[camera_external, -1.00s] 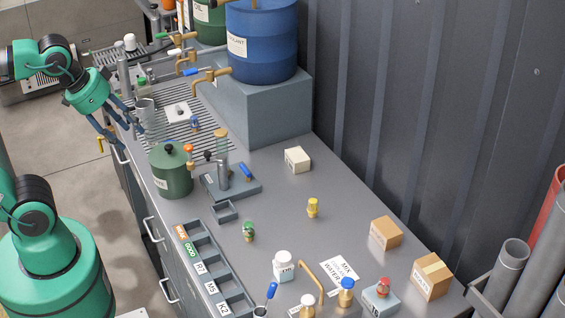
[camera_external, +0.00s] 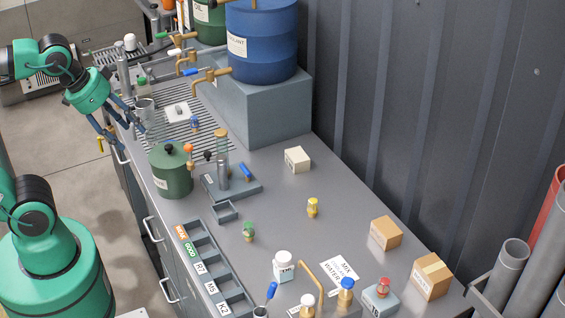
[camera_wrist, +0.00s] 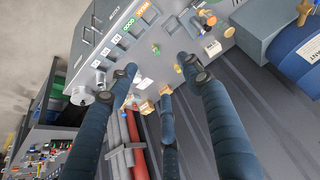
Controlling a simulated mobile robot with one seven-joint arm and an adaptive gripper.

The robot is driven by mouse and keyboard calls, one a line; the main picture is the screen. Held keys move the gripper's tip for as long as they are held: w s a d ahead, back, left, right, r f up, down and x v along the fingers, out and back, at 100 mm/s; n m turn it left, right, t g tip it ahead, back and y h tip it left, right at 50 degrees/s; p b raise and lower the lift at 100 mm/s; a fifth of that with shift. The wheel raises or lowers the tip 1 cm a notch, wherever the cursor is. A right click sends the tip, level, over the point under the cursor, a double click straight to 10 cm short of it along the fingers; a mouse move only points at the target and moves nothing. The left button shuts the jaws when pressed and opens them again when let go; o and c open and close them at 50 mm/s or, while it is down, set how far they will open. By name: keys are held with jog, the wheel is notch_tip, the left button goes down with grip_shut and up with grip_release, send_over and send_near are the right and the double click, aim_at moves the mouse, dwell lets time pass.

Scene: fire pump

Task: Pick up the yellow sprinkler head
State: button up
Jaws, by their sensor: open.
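The yellow sprinkler head (camera_external: 313,208) stands upright on the bare grey bench top, right of the middle in the external view. It appears as a small yellow piece (camera_wrist: 178,68) between finger ends in the wrist view, partly crowded by a finger. My gripper (camera_external: 129,132) is open, its blue fingers spread and empty. It is at the far left edge of the bench, beside the slatted drain area and well away from the yellow sprinkler head.
A green-capped sprinkler head (camera_external: 248,231) stands left of the yellow one. A white box (camera_external: 298,160) and cardboard box (camera_external: 386,233) are nearby. A dark green pot (camera_external: 171,170), a test stand (camera_external: 232,183) and a labelled tray (camera_external: 207,267) lie between or near. The corrugated wall bounds the right.

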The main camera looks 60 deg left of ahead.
jog(key=w+d+r+g+p, duration=0.1)
jog(key=w+r+p, duration=0.25)
jog(key=w, duration=1.05)
jog(key=m+g+p, duration=0.1)
jog(key=g+p, duration=0.4)
jog(key=p, duration=0.4)
send_over(313, 199)
notch_tip(313, 199, down, 29)
jog(key=shift+f, duration=0.1)
jog(key=shift+f+p, duration=0.4)
jog(key=shift+f, duration=3.9)
jog(key=shift+f, duration=0.15)
